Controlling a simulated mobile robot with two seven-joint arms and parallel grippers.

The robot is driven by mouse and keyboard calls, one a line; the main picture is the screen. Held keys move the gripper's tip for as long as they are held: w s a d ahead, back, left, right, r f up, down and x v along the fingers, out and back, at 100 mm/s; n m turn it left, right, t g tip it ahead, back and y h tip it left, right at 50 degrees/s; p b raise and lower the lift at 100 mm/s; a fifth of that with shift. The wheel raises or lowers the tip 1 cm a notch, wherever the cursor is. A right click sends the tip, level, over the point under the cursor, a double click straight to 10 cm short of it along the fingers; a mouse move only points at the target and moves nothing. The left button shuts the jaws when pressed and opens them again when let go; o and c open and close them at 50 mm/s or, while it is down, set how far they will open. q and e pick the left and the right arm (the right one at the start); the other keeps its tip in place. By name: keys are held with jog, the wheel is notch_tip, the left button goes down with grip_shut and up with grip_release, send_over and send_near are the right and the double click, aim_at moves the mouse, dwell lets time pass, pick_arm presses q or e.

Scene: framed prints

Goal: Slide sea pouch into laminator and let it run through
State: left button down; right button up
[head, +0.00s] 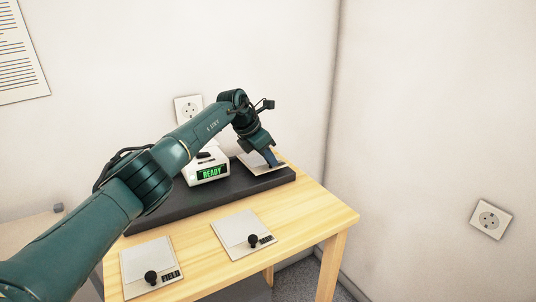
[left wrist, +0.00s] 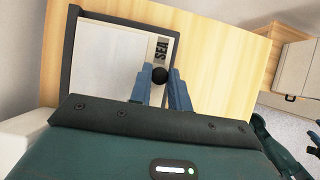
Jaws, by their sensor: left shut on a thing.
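The sea pouch (left wrist: 105,70) is a pale flat sheet with a dark SEA label and a black knob (left wrist: 160,74). In the head view the pouch (head: 255,160) lies at the right end of a black base, partly hidden by my left gripper (head: 272,160). In the left wrist view, the blue fingers of my left gripper (left wrist: 164,82) are shut on the pouch's knob. The white laminator (head: 205,160) stands left of the pouch, its green display reading READY.
Two more pouches with black knobs lie on the wooden table's front: one labelled FIELD (head: 147,262) and another (head: 235,232) whose label is hard to read. The table's right front corner (head: 335,214) is bare. Walls stand behind and to the right.

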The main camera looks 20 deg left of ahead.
pick_arm(q)
jog(key=shift+f, duration=1)
jog(key=shift+s+a+r+p, duration=0.1)
jog(key=shift+s+a+p, duration=0.45)
jog(key=shift+s+a, duration=0.25)
jog(key=shift+s+a+p, duration=0.6)
jog(key=shift+s+a, duration=0.05)
jog(key=shift+s, duration=0.2)
jog(key=shift+s+a+p, duration=0.55)
jog(key=shift+s+a, duration=0.1)
jog(key=shift+s, duration=0.2)
jog(key=c, duration=1.2)
grip_release()
jog(key=shift+c, duration=0.2)
